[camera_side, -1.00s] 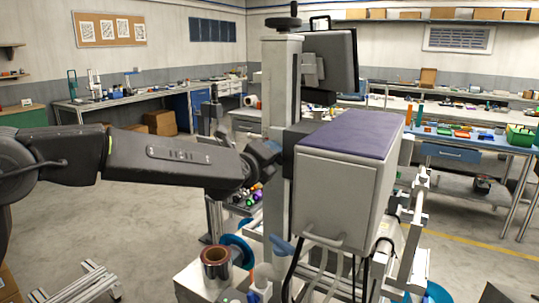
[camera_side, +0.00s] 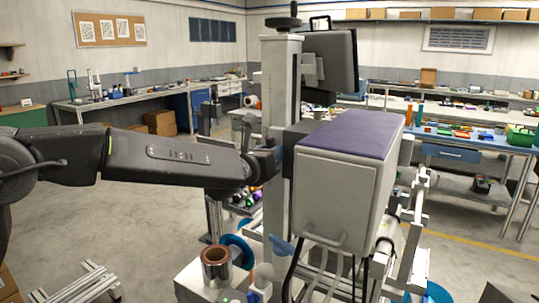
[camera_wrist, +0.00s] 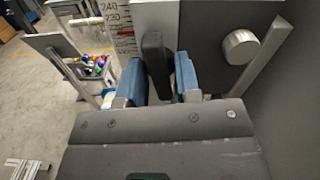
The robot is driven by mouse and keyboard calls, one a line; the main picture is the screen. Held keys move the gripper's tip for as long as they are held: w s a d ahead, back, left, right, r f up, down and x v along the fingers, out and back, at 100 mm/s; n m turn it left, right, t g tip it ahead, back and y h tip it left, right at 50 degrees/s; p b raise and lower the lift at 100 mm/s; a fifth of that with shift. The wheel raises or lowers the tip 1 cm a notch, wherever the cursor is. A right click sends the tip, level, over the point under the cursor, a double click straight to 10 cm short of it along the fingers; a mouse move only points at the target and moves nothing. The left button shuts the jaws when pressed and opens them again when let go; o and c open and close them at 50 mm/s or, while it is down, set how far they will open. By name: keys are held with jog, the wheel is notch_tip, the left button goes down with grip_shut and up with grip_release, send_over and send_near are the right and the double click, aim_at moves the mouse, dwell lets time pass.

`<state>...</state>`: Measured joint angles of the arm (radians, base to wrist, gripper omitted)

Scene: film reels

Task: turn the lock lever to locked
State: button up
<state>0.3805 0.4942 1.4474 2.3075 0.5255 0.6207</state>
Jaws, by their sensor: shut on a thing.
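The lock lever (camera_wrist: 155,52) is a dark upright bar in the wrist view, in front of a grey plate. My gripper (camera_wrist: 160,80) has its two blue-padded fingers on either side of the lever and is shut on it. The lever stands close to upright in this view, leaning slightly. In the side view my wrist reaches the upright column of the machine from the left. The fingertips and lever are too hidden there to make out.
A scale with red marks (camera_wrist: 121,22) stands left of the lever. A round light knob (camera_wrist: 241,46) sits to its right. In the side view a large box with a purple top (camera_side: 352,133) stands right of the column (camera_side: 279,100).

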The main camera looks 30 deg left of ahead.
jog(key=shift+m, duration=0.7)
jog(key=o, duration=0.7)
jog(key=shift+c, duration=0.2)
jog(key=shift+s, duration=0.1)
jog(key=s, duration=1.3)
jog(key=shift+s, duration=0.35)
jog(key=shift+a, duration=0.1)
